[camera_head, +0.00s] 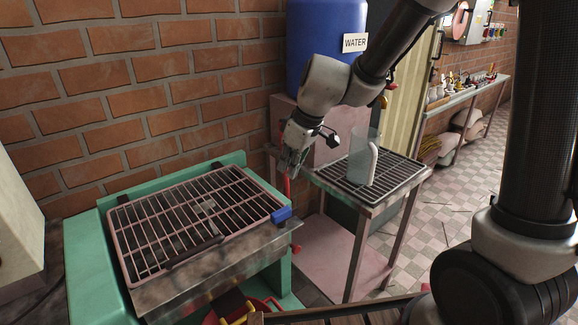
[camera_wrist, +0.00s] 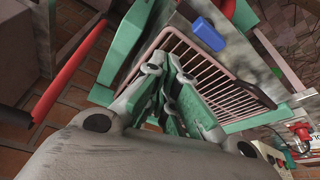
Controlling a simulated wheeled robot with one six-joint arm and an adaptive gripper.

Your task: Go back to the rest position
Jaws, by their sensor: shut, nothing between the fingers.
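My gripper (camera_head: 291,160) hangs in the air by the brick wall, between the green machine (camera_head: 88,262) and the small metal stand. In the wrist view my gripper (camera_wrist: 174,62) has its fingers together, with nothing seen between them. Past the fingers lie the machine's pinkish grate (camera_wrist: 222,88) and a blue block (camera_wrist: 209,34). The head view shows the grate (camera_head: 130,263) lying on the machine and the blue block (camera_head: 281,214) at its right corner. I cannot tell how far the fingertips are above the grate.
A clear pitcher (camera_head: 361,160) stands on the stand's dark grid top (camera_head: 345,184). A blue water barrel (camera_head: 318,45) stands behind on a pinkish block. A long bench (camera_head: 462,97) with bottles runs along the far right wall. The tiled floor (camera_head: 440,195) right of the stand is mostly clear.

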